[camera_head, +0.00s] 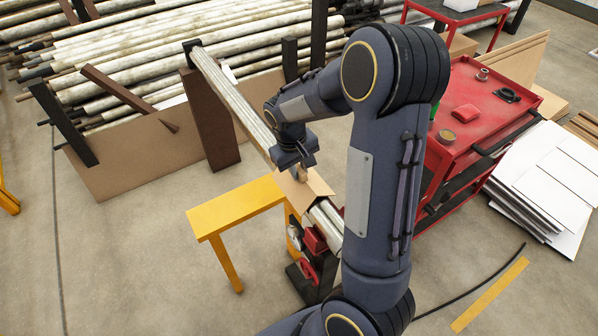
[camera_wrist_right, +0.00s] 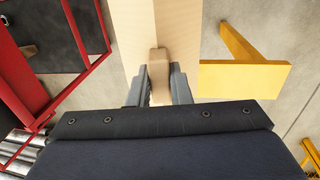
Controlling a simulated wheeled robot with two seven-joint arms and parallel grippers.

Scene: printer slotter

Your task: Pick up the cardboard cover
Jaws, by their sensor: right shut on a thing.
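The tan cardboard cover (camera_head: 309,188) lies over the long pale roll, near the roll's front end beside the yellow stand. In the right wrist view the cover (camera_wrist_right: 180,22) shows as a tan panel beyond the fingers. My right gripper (camera_head: 299,172) reaches down onto the cover from above. In the right wrist view its two grey fingers (camera_wrist_right: 158,85) are shut on a raised tan tab of the cover (camera_wrist_right: 158,62). I cannot tell whether the cover is lifted off the roll. My left gripper is not in view.
The long roll (camera_head: 235,100) runs from a brown post (camera_head: 210,120) to a red clamp (camera_head: 314,240). A yellow stand (camera_head: 235,207) is at its left. A red tool cart (camera_head: 470,115) and white sheets (camera_head: 545,175) are at the right. Many rolls (camera_head: 150,60) fill the back left.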

